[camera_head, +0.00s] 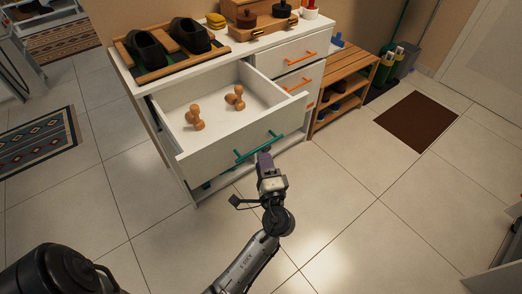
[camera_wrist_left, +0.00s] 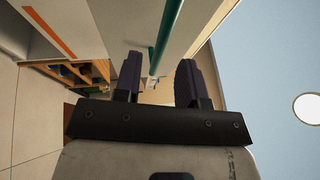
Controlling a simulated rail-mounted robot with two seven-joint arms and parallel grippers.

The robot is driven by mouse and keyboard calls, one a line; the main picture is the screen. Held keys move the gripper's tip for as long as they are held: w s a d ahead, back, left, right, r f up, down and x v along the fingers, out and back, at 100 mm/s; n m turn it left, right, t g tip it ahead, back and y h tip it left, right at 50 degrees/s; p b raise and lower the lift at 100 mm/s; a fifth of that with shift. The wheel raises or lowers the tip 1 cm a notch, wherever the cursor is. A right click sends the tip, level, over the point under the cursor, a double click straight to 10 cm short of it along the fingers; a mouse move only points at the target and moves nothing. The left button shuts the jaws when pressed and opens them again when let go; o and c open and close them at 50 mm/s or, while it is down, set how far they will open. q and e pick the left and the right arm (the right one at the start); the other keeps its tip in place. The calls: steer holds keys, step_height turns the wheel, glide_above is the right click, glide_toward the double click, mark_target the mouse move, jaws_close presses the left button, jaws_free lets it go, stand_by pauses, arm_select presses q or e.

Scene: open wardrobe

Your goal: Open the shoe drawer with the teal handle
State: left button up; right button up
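The white drawer (camera_head: 222,150) with the teal handle (camera_head: 259,147) stands pulled well out of the white cabinet. Two wooden peg-like pieces (camera_head: 195,117) (camera_head: 235,98) lie inside it. My left gripper (camera_head: 265,157) is at the handle, on the front side of the drawer. In the left wrist view its two dark fingers (camera_wrist_left: 160,80) are apart, and the teal handle (camera_wrist_left: 166,38) runs up from the gap between them. I see space beside the bar, though whether a finger touches it is unclear. My right gripper is not in view.
Dark shoes on a rack (camera_head: 170,45) and a wooden box (camera_head: 250,14) stand on the cabinet top. Closed drawers with orange handles (camera_head: 301,59) are to the right, beside a wooden shelf bench (camera_head: 345,80). The tiled floor in front is clear, with a brown mat (camera_head: 415,124) farther right.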

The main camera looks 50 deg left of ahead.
arm_select(q)
steer(key=shift+v, duration=1.1)
